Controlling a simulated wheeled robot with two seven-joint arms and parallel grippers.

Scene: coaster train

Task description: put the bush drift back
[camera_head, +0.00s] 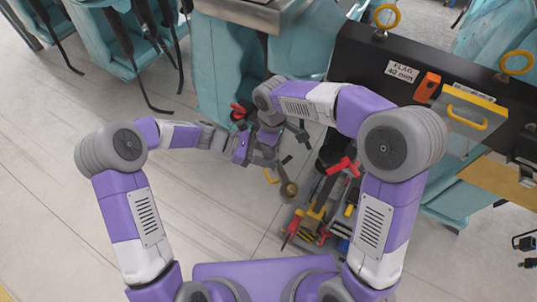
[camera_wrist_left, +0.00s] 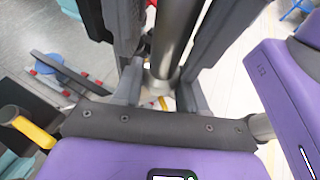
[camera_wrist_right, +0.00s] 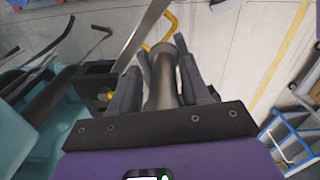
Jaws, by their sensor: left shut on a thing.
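The bush drift looks like a grey metal rod; in the left wrist view it (camera_wrist_left: 176,40) stands between my left fingers, with a wider collar near the fingertips. My left gripper (camera_head: 263,158) is shut on it, over the floor in the middle of the head view. In the head view the rod's dark, brassy round end (camera_head: 288,188) shows below the grippers. My right gripper (camera_wrist_right: 160,92) is close beside the left one. In the right wrist view a grey-brown rod (camera_wrist_right: 164,75) lies between its fingers; I cannot tell whether they grip it.
A tool tray (camera_head: 318,215) with red, yellow and black tools stands below right of the grippers. A dark board (camera_head: 362,62) with yellow rings and a "FLAG 40 mm" label is behind. Teal machine stands (camera_head: 215,75) are at the back.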

